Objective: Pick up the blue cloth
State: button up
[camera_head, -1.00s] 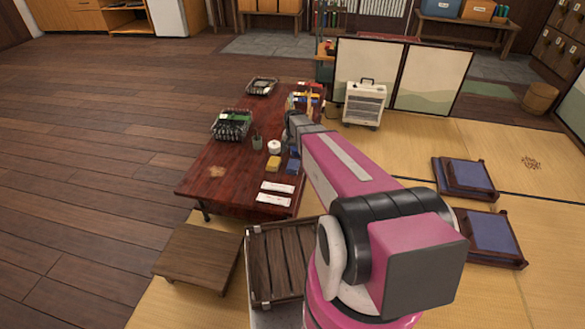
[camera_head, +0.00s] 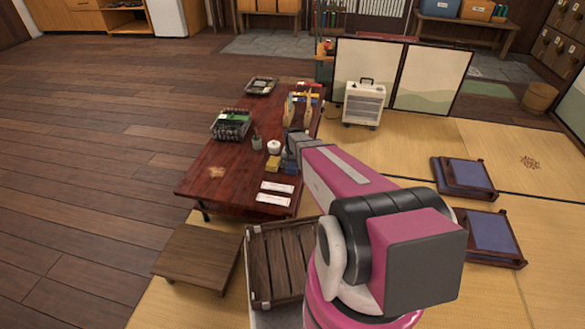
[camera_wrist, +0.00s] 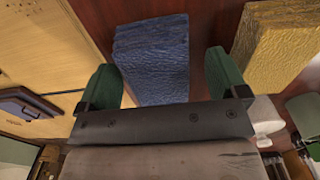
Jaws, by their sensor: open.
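The blue cloth (camera_wrist: 153,58) is a folded, textured block on the dark red table (camera_head: 228,183). In the wrist view it lies ahead of my gripper (camera_wrist: 160,80), between the two green fingertips. The fingers are apart, and I see a gap between each and the cloth's sides. In the head view my gripper is over the table's right side, and the blue cloth (camera_head: 291,168) shows only partly beneath my arm. A yellow cloth (camera_head: 273,163) lies just left of it; it also shows in the wrist view (camera_wrist: 270,45).
A white round pot (camera_head: 274,147) and a green cup (camera_head: 257,143) stand close behind the cloths. Two white packets (camera_head: 275,193) lie near the table's front edge. A black basket (camera_head: 231,124) stands at the table's left side.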

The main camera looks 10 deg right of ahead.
aim_at(293, 164)
jog(key=c, duration=1)
jog(key=shift+r, duration=0.1)
jog(key=shift+r, duration=0.55)
notch_tip(293, 164, up, 2)
jog(key=shift+s+r, duration=0.1)
jog(key=shift+r, duration=0.1)
jog(key=w+d+r, duration=0.1)
jog(key=w+r, duration=0.1)
jog(key=w, duration=0.1)
jog(key=w+d+r, duration=0.1)
jog(key=w+r, duration=0.1)
jog(key=w, duration=0.1)
jog(key=w+d+r, duration=0.1)
jog(key=w+r, duration=0.1)
jog(key=w, duration=0.2)
jog(key=shift+r, duration=0.2)
jog(key=shift+w+d+r, duration=0.2)
jog(key=shift+w+r, duration=0.25)
jog(key=shift+w, duration=0.2)
jog(key=shift+o, duration=0.3)
jog(key=shift+r, duration=0.15)
